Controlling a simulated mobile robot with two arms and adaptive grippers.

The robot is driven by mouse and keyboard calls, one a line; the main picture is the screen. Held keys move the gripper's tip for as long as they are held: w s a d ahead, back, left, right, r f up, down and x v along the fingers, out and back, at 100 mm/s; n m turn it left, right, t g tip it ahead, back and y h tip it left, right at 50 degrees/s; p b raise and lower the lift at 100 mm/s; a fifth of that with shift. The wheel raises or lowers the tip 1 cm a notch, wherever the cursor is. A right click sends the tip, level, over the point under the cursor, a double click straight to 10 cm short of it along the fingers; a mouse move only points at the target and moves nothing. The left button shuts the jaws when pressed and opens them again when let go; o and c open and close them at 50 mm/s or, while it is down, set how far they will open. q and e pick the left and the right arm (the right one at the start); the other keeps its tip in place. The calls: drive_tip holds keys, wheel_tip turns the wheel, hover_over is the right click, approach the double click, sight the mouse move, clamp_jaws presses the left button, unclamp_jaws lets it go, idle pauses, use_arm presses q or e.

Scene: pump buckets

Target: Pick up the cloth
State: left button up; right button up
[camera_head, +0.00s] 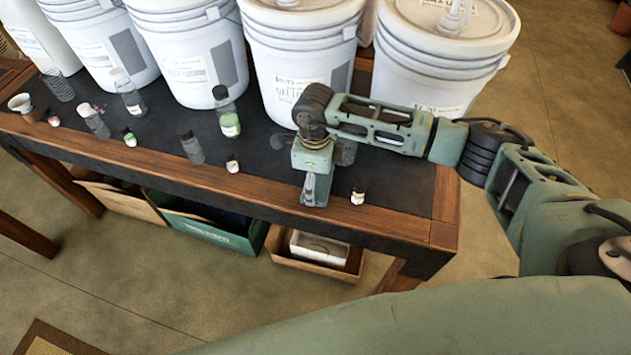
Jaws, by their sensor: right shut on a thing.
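My right gripper (316,189) points down at the front edge of the dark tabletop, in front of the white buckets. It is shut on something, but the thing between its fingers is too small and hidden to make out. I cannot pick out a cloth anywhere in this view. My left gripper is not in view.
The wooden table (412,222) holds several white pump buckets (290,62) in a back row. Small bottles stand in front, including a green-labelled one (229,124) and a tiny one (358,195) right of my gripper. Boxes, one green (213,229), sit below.

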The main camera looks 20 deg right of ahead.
sight(317, 184)
drive_tip(key=shift+w+r, duration=0.1)
drive_tip(key=shift+r, duration=0.35)
drive_tip(key=r+b, duration=0.1)
drive_tip(key=r, duration=0.2)
drive_tip(key=shift+d, duration=0.2)
drive_tip(key=s+d+r+b, duration=0.2)
drive_tip(key=s+d+r, duration=0.4)
drive_tip(key=s, duration=0.3)
drive_tip(key=shift+s+d+r, duration=0.15)
drive_tip(key=shift+d+r, duration=0.25)
drive_tip(key=shift+d, duration=0.05)
